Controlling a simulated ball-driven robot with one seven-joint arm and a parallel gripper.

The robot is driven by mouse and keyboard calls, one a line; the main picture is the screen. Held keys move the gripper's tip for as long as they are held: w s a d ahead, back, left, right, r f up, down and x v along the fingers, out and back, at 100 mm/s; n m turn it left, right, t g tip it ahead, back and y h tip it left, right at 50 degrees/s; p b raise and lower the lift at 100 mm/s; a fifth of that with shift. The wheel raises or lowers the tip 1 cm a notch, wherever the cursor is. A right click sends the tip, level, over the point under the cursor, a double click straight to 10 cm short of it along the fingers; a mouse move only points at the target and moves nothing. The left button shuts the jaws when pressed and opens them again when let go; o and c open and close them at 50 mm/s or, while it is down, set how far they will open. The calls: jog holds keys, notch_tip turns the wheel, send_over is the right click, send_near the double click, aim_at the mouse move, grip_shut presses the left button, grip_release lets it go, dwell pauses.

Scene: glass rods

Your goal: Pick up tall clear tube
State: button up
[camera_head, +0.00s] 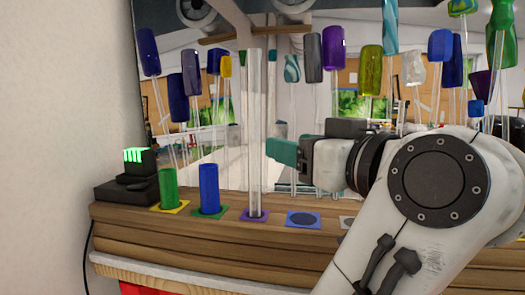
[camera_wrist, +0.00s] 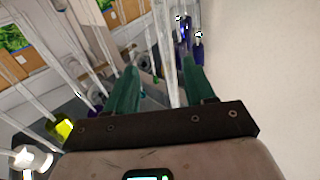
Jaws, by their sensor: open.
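The tall clear tube (camera_head: 254,130) stands upright on a small purple pad on the wooden ledge, in the middle of the head view. My gripper (camera_head: 279,151), with teal fingers, is just right of the tube's middle height and points left towards it. A small gap shows between fingertips and tube in that view. In the wrist view my gripper (camera_wrist: 160,80) is open, with the two fingers apart. A clear tube (camera_wrist: 166,55) shows between the fingers there; whether it lies within their reach or beyond cannot be told.
A short green cylinder (camera_head: 168,188) and a blue cylinder (camera_head: 209,187) stand left of the tube. A blue pad (camera_head: 303,219) to the right is empty. A mirror-like panel behind shows several coloured-topped rods. A black device (camera_head: 133,180) sits at the left end.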

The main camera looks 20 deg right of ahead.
aim_at(258, 137)
jog(key=w+p, duration=0.1)
jog(key=p, duration=0.2)
jog(key=w+p, duration=0.1)
jog(key=p, duration=0.3)
jog(key=shift+a+r, duration=0.15)
jog(key=shift+r, duration=0.15)
jog(key=shift+w+f+p, duration=0.1)
jog(key=shift+w+p, duration=0.1)
jog(key=shift+p, duration=0.7)
jog(key=shift+w+a+p, duration=0.2)
jog(key=shift+w+a, duration=0.15)
jog(key=shift+w, duration=0.95)
jog(key=shift+w+a+p, duration=0.2)
jog(key=shift+w+a, duration=0.2)
jog(key=shift+w, duration=0.9)
jog(key=shift+w+a+p, duration=0.2)
jog(key=shift+w+a, duration=0.15)
jog(key=shift+w, duration=0.95)
jog(key=shift+c, duration=0.3)
grip_shut()
